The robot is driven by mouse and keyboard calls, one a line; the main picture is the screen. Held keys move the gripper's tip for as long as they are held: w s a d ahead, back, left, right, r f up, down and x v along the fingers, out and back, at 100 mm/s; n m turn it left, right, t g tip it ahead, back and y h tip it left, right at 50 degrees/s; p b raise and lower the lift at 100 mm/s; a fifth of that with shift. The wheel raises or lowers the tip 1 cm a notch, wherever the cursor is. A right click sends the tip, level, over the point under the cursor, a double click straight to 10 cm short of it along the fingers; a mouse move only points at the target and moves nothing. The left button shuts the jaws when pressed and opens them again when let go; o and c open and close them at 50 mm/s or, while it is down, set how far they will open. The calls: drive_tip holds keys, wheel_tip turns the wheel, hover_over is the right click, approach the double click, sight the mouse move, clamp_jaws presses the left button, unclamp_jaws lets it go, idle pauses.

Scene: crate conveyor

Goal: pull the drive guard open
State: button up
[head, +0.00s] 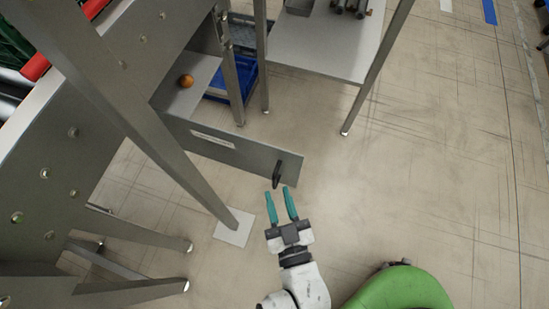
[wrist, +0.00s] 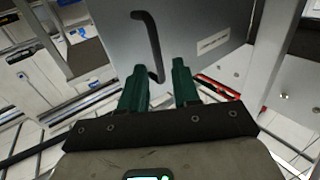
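The drive guard (head: 225,149) is a grey panel with a pale label and a black bar handle (head: 277,174) near its free end. It stands out at an angle from the conveyor's side. In the wrist view the guard (wrist: 190,22) fills the upper middle, and the handle (wrist: 152,42) runs down toward the gap between my fingers. My gripper (head: 280,189) has two green fingers, apart and empty, just below the handle in the head view. The fingers also show in the wrist view (wrist: 161,72). Whether a finger touches the handle, I cannot tell.
The grey conveyor frame (head: 95,110) and its slanted leg stand to the left. An orange ball-like thing (head: 186,81) and a blue crate (head: 237,85) show behind the guard. A grey table (head: 325,48) stands beyond. Floor to the right is clear, except a green rounded object (head: 402,290).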

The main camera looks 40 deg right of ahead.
drive_tip(key=v, duration=0.6)
idle(0.5)
